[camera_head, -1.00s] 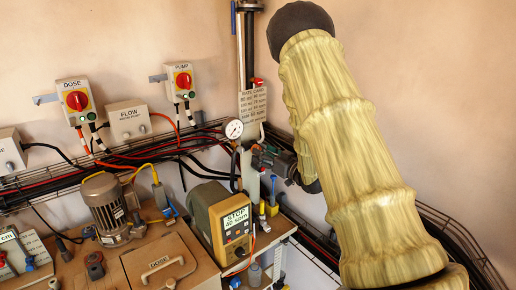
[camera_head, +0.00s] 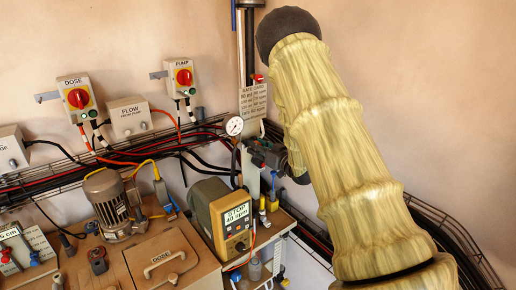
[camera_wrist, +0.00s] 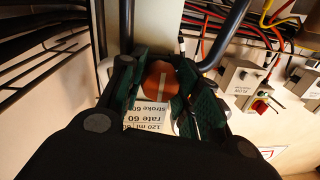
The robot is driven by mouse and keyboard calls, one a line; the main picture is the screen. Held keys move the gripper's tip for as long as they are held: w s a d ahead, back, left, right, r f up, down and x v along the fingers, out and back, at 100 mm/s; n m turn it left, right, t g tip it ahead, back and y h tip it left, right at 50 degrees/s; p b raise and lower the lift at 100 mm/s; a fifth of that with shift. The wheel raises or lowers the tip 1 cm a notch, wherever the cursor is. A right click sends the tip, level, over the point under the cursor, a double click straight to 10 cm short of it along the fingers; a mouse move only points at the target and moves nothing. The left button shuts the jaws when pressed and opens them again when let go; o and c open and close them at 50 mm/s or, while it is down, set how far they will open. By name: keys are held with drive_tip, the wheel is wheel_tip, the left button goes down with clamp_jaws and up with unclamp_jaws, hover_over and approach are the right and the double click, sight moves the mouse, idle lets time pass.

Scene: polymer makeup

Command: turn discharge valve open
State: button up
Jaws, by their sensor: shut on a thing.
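The discharge valve's orange-red knob (camera_wrist: 160,80) shows in the wrist view, with a pale stripe running at a slant across its face. My gripper (camera_wrist: 165,88) has its green-black fingers on both sides of the knob and is shut on it. In the head view my gripper (camera_head: 264,156) is at the pipework just right of the pressure gauge (camera_head: 234,125). There the knob is hidden behind the gripper and arm.
A rate card (camera_head: 253,99) hangs just above my gripper, and reads upside down in the wrist view (camera_wrist: 150,115). A yellow-fronted pump (camera_head: 230,220) stands below on the bench. Black cables and a wire tray (camera_head: 445,235) run along the wall.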

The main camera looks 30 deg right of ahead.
drive_tip(key=shift+m, duration=0.3)
drive_tip(key=m+b, duration=0.1)
drive_tip(key=m, duration=0.2)
drive_tip(key=shift+m, duration=0.4)
drive_tip(key=m, duration=0.4)
drive_tip(key=shift+m+t+b, duration=0.3)
drive_tip(key=shift+b, duration=0.1)
drive_tip(key=m+b, duration=0.1)
drive_tip(key=m, duration=0.3)
drive_tip(key=shift+f+m+h, duration=0.1)
drive_tip(key=shift+m+h, duration=0.3)
drive_tip(key=shift+m+h+b, duration=0.3)
drive_tip(key=shift+m+b, duration=0.95)
drive_tip(key=shift+m, duration=1.25)
drive_tip(key=shift+a, duration=0.1)
drive_tip(key=o, duration=1)
drive_tip(key=shift+t, duration=0.3)
drive_tip(key=shift+o, duration=0.2)
drive_tip(key=shift+s, duration=0.1)
drive_tip(key=s+d, duration=0.1)
drive_tip(key=s, duration=1)
drive_tip(key=shift+s+f, duration=0.4)
